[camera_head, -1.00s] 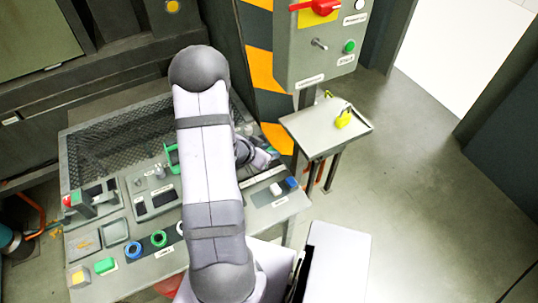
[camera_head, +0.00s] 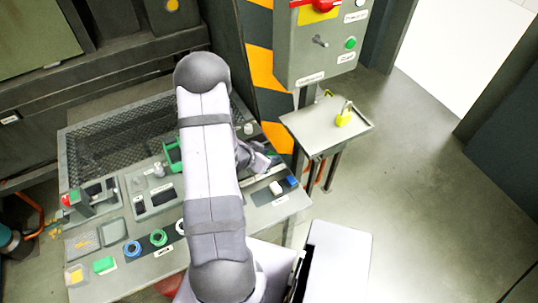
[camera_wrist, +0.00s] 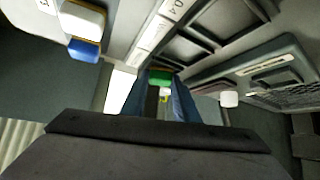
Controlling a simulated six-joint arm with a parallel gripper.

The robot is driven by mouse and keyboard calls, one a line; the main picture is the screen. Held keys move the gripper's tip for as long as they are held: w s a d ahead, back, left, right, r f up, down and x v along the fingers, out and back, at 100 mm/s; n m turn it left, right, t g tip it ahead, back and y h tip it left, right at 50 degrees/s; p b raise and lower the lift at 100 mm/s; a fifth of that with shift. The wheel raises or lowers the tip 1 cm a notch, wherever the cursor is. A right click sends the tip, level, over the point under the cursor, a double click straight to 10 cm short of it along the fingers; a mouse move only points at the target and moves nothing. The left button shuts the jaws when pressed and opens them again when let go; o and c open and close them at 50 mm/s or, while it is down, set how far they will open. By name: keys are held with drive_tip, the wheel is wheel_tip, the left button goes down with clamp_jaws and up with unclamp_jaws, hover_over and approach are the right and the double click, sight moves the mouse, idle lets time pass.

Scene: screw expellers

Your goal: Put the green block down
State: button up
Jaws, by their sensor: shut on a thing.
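My gripper (camera_wrist: 168,85) is shut on a green block (camera_wrist: 173,76), which shows between the fingertips in the wrist view. In the head view my gripper (camera_head: 258,160) is mostly behind my arm, over the right part of the grey console (camera_head: 185,238). The held block cannot be made out there. In the wrist view I cannot tell how high the block is above the surface.
A white block (camera_head: 276,187) and a blue block (camera_head: 292,181) sit at the console's right. Another green piece (camera_head: 104,264) and a yellow piece (camera_head: 76,275) are at its front left. A side shelf (camera_head: 312,124) holds a yellow padlock (camera_head: 344,117).

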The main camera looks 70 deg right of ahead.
drive_tip(key=shift+f, duration=0.1)
drive_tip(key=o, duration=1.1)
drive_tip(key=shift+a, duration=0.1)
drive_tip(key=shift+r+p, duration=0.55)
drive_tip(key=shift+r, duration=0.2)
drive_tip(key=v, duration=1.1)
drive_tip(key=shift+w+a+r+p, duration=0.15)
drive_tip(key=shift+a+r+p, duration=0.1)
drive_tip(key=shift+p, duration=0.05)
